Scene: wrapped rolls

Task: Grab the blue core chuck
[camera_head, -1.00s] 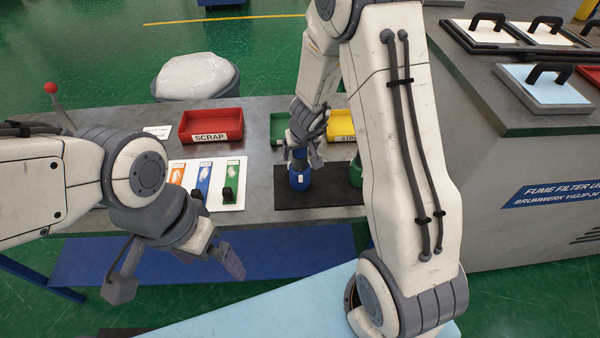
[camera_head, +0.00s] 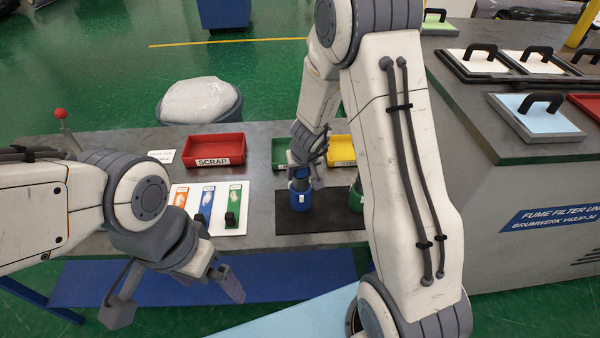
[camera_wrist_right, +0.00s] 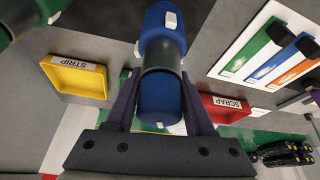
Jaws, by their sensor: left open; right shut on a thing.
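The blue core chuck (camera_head: 300,198) is upright over the black mat on the workbench, with a white patch on its side. My right gripper (camera_head: 303,176) is shut on its upper part from above. In the right wrist view the chuck (camera_wrist_right: 161,45) runs between the two fingers, with a dark band around its middle. I cannot tell whether its base touches the mat. My left gripper (camera_head: 222,268) is open and empty, in front of the bench's near edge.
A green chuck (camera_head: 356,198) stands to the right, partly hidden by my right arm. The red SCRAP tray (camera_head: 215,160), yellow STRIP tray (camera_head: 341,152) and a green tray (camera_head: 280,152) line the back. A white board (camera_head: 210,231) with coloured strips lies left of the mat.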

